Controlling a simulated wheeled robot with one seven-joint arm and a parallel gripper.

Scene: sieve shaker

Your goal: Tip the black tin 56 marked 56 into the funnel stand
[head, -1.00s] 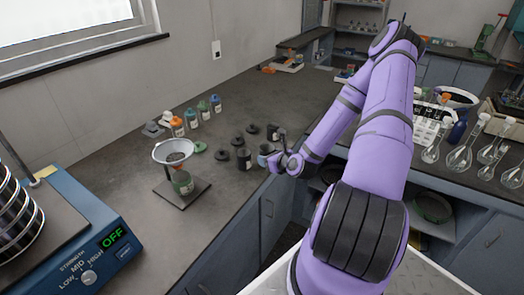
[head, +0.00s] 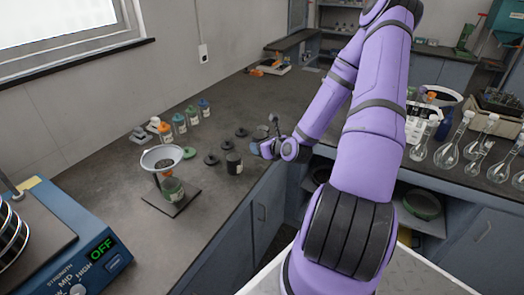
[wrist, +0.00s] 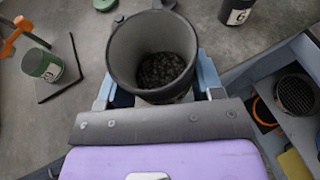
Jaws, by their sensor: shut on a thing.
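My gripper (wrist: 158,95) is shut on a black tin (wrist: 118,58), which is open at the top and holds dark granules. A pale label patch shows low on the tin, but I cannot read its number. In the head view my gripper (head: 268,148) is at the front edge of the bench, right of the funnel stand, and the held tin is mostly hidden.
Another black tin (head: 234,164), its label showing a 6 in the wrist view (wrist: 237,14), stands between my gripper and the funnel stand. Loose lids (head: 211,159) lie nearby. Several coloured bottles (head: 179,123) stand behind. The blue shaker (head: 75,245) is at the left, flasks (head: 448,152) at the right.

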